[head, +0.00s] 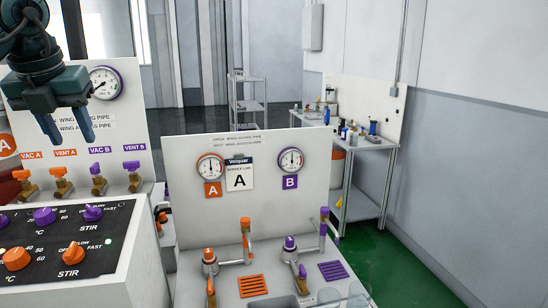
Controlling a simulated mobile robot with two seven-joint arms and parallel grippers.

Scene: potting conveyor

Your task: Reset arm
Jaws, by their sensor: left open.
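My left gripper (70,138) hangs in the upper left of the head view, with two blue fingers pointing down. The fingers are apart and nothing shows between them. It is in front of a white panel (128,150) with a VAC B gauge (105,83), above a row of orange and purple valves. I see no contact with them. My right gripper is out of view.
A service panel (262,210) with gauges and valve handles (325,226) fills the lower middle. Glassware (345,296) shows at the bottom edge. Behind are a cluttered bench (362,142) and open green floor (385,262).

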